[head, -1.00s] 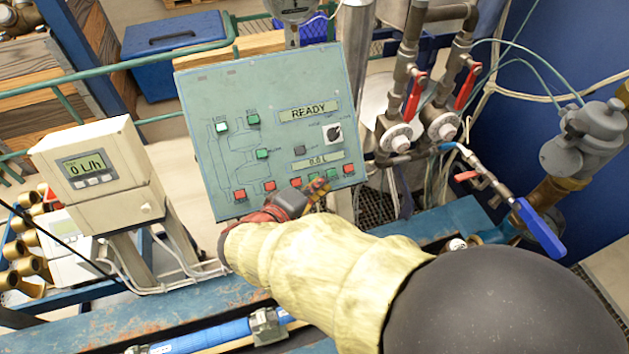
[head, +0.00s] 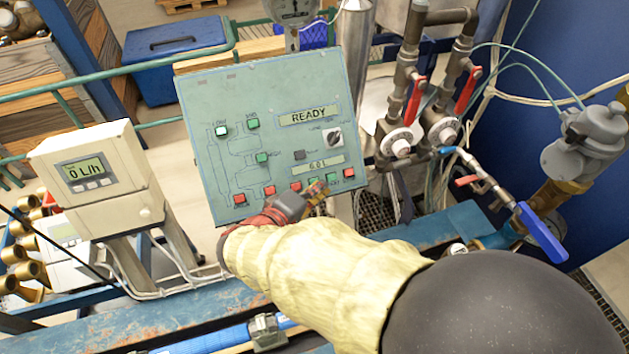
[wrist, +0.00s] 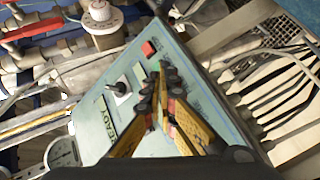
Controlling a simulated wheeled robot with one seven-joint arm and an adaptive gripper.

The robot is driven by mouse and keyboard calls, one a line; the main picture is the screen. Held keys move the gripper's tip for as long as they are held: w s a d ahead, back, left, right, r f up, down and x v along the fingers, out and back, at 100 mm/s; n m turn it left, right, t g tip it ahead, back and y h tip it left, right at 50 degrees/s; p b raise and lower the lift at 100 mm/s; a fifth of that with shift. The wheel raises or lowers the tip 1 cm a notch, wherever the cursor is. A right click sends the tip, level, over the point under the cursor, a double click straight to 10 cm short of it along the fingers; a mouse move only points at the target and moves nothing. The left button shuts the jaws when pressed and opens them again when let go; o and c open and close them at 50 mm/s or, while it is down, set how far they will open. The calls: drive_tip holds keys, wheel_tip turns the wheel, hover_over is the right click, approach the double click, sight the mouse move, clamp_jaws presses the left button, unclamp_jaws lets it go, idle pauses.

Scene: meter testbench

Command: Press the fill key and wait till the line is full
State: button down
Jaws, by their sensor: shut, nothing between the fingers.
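The green control panel (head: 215,97) stands tilted at the centre of the head view. Its upper display (head: 309,116) reads READY and its lower display (head: 325,165) appears to read 0.0 L. A row of red and green keys runs along its lower edge; the key labels are too small to read. My gripper (head: 322,190) is shut and empty, with its fingertips at the lower right of this key row. In the wrist view my gripper (wrist: 160,75) covers part of the panel face near a red key (wrist: 149,48). I cannot tell whether the tips touch a key.
A flow meter (head: 86,172) left of the panel reads 0 L/h. Pipes with red-handled valves (head: 415,98) and a blue-handled valve (head: 541,231) stand to the right. A green rail (head: 110,78) runs behind. A blue beam lies below the panel.

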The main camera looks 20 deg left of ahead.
drive_tip(key=shift+f, duration=0.1)
idle(0.6)
drive_tip(key=shift+w+a+f+b, duration=0.15)
drive_tip(key=shift+w+f+b, duration=0.1)
drive_tip(key=shift+b, duration=0.5)
drive_tip(key=shift+w+a+f+b, duration=0.2)
drive_tip(key=shift+b, duration=0.3)
idle(0.4)
drive_tip(key=shift+s+r, duration=0.1)
drive_tip(key=shift+r, duration=0.05)
drive_tip(key=shift+s+d+r, duration=0.35)
drive_tip(key=shift+d+r, duration=0.05)
drive_tip(key=shift+r, duration=0.05)
idle(0.4)
drive_tip(key=shift+s+d+r+p, duration=0.15)
drive_tip(key=shift+s+d+r, duration=0.5)
drive_tip(key=shift+r, duration=0.2)
drive_tip(key=shift+s+d+r+p, duration=0.15)
drive_tip(key=shift+s+d+r, duration=0.4)
drive_tip(key=shift+s+r, duration=0.25)
